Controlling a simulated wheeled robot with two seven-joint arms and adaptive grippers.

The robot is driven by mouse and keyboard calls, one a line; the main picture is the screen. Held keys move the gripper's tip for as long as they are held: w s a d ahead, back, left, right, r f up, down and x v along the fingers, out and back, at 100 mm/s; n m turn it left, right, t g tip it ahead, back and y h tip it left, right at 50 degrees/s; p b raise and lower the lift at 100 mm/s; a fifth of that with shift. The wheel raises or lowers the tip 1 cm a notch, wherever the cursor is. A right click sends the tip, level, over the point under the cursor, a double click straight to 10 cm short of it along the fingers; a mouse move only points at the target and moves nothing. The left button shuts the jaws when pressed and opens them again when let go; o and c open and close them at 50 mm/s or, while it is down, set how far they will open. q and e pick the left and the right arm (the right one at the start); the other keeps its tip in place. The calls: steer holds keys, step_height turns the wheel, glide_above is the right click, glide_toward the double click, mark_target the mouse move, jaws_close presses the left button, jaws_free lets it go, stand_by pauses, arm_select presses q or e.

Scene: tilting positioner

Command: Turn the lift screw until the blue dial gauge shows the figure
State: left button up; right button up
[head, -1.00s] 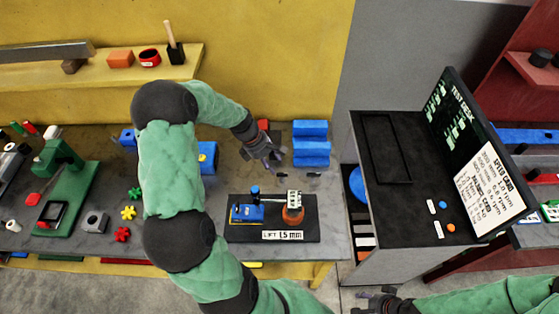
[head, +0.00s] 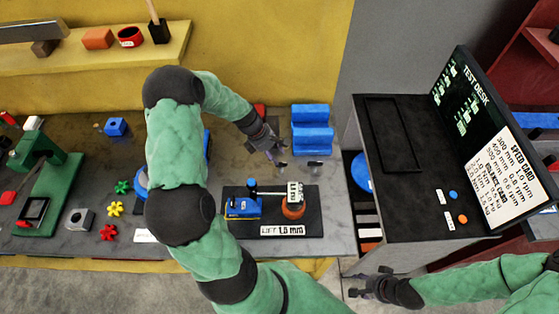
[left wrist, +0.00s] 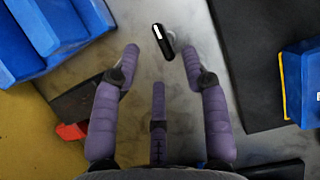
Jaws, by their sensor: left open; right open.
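A black base plate (head: 231,193) on the grey bench carries a blue block (head: 243,209) with a dark knob (head: 252,188), and an orange round part (head: 293,209) with a white marked piece on top. Its front label (head: 283,231) seems to read LIFT 1.5 mm. I cannot tell which part is the lift screw or the dial gauge. My left gripper (head: 274,148) is open and empty behind the plate. In the left wrist view its fingers (left wrist: 161,60) point toward a small black piece with a white stripe (left wrist: 163,41), apart from it. My right gripper (head: 358,283) is open and empty, low by the desk.
A blue stepped block (head: 312,130) stands right of my left gripper. The test desk (head: 408,190) with a speed card is at the right. A green press (head: 48,190) and coloured star knobs (head: 115,208) are at the left.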

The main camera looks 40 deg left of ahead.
mark_target(281, 167)
arm_select(q)
steer(key=shift+x, duration=2.6)
jaws_close()
